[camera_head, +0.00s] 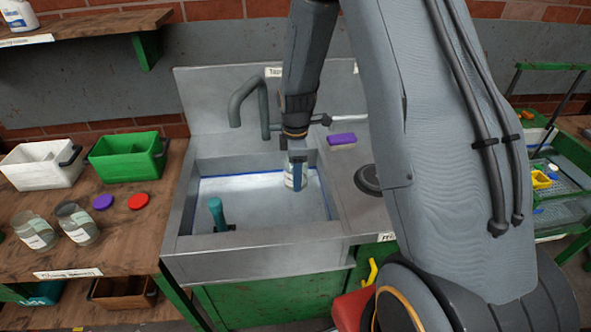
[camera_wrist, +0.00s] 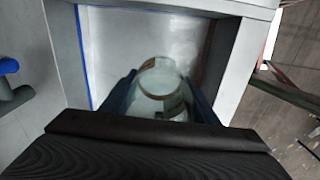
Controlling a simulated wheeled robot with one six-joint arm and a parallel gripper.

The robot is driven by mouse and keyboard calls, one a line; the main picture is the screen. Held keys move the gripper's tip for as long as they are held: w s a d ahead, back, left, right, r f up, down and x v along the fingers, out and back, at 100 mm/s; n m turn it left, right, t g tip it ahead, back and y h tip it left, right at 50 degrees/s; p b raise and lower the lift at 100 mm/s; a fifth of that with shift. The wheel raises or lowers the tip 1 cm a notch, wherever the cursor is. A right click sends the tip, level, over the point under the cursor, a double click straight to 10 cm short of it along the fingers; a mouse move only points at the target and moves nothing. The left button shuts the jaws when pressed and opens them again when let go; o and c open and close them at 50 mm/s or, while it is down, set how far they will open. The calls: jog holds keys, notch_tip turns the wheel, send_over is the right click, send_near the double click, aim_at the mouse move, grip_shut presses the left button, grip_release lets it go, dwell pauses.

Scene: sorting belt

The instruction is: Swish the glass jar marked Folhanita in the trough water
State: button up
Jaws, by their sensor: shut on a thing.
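My gripper (camera_head: 297,168) is shut on a glass jar (camera_head: 292,180) and holds it over the right part of the grey trough (camera_head: 186,222). In the wrist view the open round mouth of the jar (camera_wrist: 160,80) shows between the two fingers of my gripper (camera_wrist: 160,92). The jar looks clear, with a pale label too small to read. Pale water (camera_head: 262,198) with a blue line around its edge fills the trough. I cannot tell whether the jar's base touches the water.
A faucet (camera_head: 244,100) stands behind the trough, and a teal-handled tool (camera_head: 216,212) stands in its front left. A purple sponge (camera_head: 342,139) lies on the right ledge. Two jars (camera_head: 77,222) (camera_head: 35,230), two lids (camera_head: 138,201) (camera_head: 103,202) and a green bin (camera_head: 128,160) sit on the left bench.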

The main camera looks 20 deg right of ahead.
jog(key=shift+f+b, duration=5.4)
jog(key=shift+f, duration=4.2)
jog(key=shift+w+a, duration=0.25)
jog(key=shift+a, duration=1.05)
jog(key=shift+w+a, duration=0.3)
jog(key=shift+a, duration=1.05)
jog(key=shift+w+a, duration=0.25)
jog(key=shift+a, duration=1.05)
jog(key=shift+d, duration=0.15)
jog(key=shift+s+d+p, duration=0.15)
jog(key=shift+s+d, duration=0.1)
jog(key=shift+d, duration=1.05)
jog(key=shift+s+d+p, duration=0.2)
jog(key=shift+s+d, duration=0.1)
jog(key=shift+d, duration=0.95)
jog(key=shift+s+d+p, duration=0.15)
jog(key=shift+s+d, duration=0.1)
jog(key=shift+d, duration=1.05)
jog(key=shift+a, duration=0.15)
jog(key=shift+w+a, duration=0.25)
jog(key=shift+a, duration=1.05)
jog(key=shift+w+a, duration=0.25)
jog(key=shift+a, duration=1)
jog(key=shift+w+a, duration=0.25)
jog(key=shift+a, duration=1.05)
